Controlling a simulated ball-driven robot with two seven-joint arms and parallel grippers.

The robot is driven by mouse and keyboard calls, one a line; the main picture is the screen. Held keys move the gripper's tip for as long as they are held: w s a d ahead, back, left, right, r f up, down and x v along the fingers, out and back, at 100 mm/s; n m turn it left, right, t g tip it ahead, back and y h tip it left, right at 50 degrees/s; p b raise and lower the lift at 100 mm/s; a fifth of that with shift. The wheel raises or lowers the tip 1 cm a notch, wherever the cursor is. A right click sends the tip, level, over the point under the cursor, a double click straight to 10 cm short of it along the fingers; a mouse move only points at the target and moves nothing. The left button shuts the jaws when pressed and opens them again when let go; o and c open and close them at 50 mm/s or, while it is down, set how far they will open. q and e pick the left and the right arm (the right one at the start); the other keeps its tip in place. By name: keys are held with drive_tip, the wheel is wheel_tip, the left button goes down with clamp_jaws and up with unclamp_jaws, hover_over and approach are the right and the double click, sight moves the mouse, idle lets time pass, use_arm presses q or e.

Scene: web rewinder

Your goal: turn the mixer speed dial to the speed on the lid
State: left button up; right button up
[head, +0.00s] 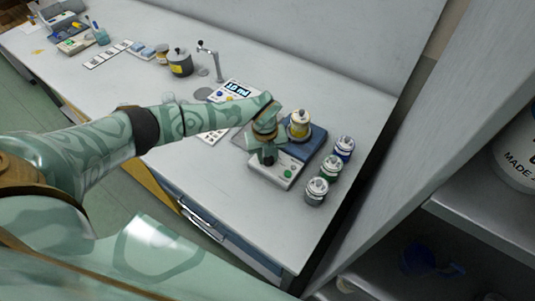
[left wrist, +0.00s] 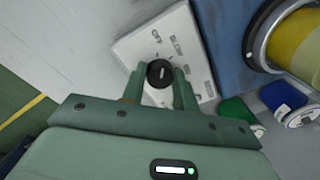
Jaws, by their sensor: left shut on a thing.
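The mixer (head: 308,140) has a blue base and a white front panel (head: 285,177) near the right end of the bench. The panel also shows in the left wrist view (left wrist: 150,42). A yellow can (head: 299,124) with a pale lid stands on the blue base; no number on the lid is legible. The black speed dial (left wrist: 160,72) has a pale mark on top. My left gripper (head: 267,158) points down over the panel. In the left wrist view its fingers (left wrist: 159,78) are closed on the dial's two sides. My right gripper is not visible.
Three jars, with blue (head: 344,147), green (head: 330,167) and grey (head: 316,190) bands, stand right of the mixer. A device with a lit display (head: 238,90) is behind my left arm. A dark pot (head: 180,65) stands farther left. The bench front is clear.

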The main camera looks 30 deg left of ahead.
use_arm(q)
drive_tip(key=m, duration=0.2)
drive_tip(key=shift+w+r+m, duration=0.1)
drive_tip(key=shift+m, duration=0.3)
drive_tip(key=m, duration=0.3)
drive_tip(key=shift+m+p, duration=0.3)
drive_tip(key=shift+p, duration=0.1)
drive_tip(key=m, duration=0.6)
drive_tip(key=shift+w+d+g, duration=0.1)
drive_tip(key=shift+g, duration=0.2)
drive_tip(key=m, duration=0.5)
drive_tip(key=shift+m+b, duration=0.3)
drive_tip(key=shift+m, duration=0.1)
drive_tip(key=m, duration=0.5)
drive_tip(key=shift+d+b, duration=0.1)
drive_tip(key=shift+b, duration=0.2)
drive_tip(key=shift+m, duration=0.4)
drive_tip(key=o, duration=1)
